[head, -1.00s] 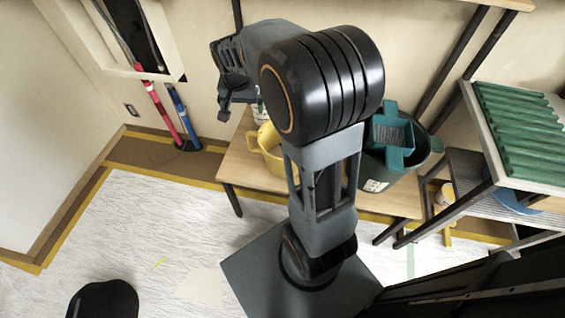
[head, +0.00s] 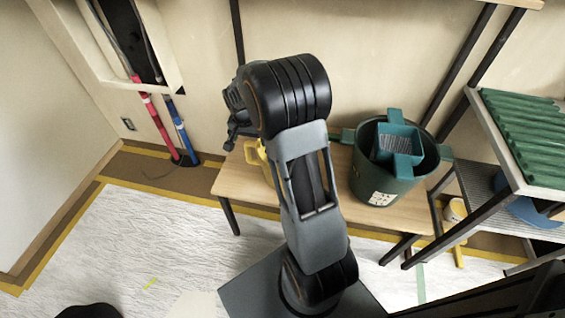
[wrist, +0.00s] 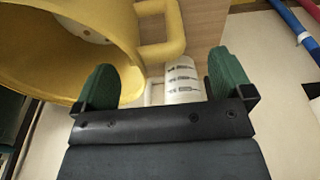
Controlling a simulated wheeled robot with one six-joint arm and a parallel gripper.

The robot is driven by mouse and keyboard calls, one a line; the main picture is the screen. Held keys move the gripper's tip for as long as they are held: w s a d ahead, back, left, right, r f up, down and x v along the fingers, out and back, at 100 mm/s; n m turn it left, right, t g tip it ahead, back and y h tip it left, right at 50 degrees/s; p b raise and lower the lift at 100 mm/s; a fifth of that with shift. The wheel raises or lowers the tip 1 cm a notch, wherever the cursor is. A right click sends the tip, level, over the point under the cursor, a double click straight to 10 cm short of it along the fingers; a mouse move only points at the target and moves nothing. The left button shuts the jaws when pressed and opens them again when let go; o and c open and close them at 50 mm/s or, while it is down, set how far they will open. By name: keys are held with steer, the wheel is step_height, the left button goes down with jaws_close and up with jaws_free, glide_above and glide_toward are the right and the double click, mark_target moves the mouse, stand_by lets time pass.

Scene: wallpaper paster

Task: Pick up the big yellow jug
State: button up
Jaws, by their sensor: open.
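The big yellow jug (head: 252,152) stands on the wooden bench, mostly hidden behind my arm in the head view. In the wrist view the jug (wrist: 62,28) fills the upper left, with its wide mouth and rim showing. Its looped handle (wrist: 172,48) lies ahead of the space between my fingers. My gripper (wrist: 165,80) is open and empty, with green fingertips; the left one overlaps the jug's rim in the picture. Whether it touches cannot be told. In the head view my gripper (head: 232,128) is partly hidden at the jug's upper left.
A white container with printed marks (wrist: 182,82) is close beside the jug's handle. A dark green bucket (head: 378,180) holding a teal tray is on the wooden bench (head: 325,185) to the right. Red and blue poles (head: 180,125) lean at the left wall. A shelf rack (head: 465,215) stands right.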

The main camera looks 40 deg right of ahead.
mark_target(251, 143)
steer(key=f, duration=0.1)
steer(key=f+b, duration=0.1)
steer(key=f, duration=0.1)
steer(key=f+b, duration=0.1)
steer(key=f, duration=0.1)
steer(key=shift+w+d+f, duration=0.1)
steer(key=shift+w+d, duration=0.2)
steer(key=shift+d, duration=0.1)
steer(key=c, duration=1.3)
steer(key=shift+c, duration=0.3)
steer(key=shift+r, duration=0.25)
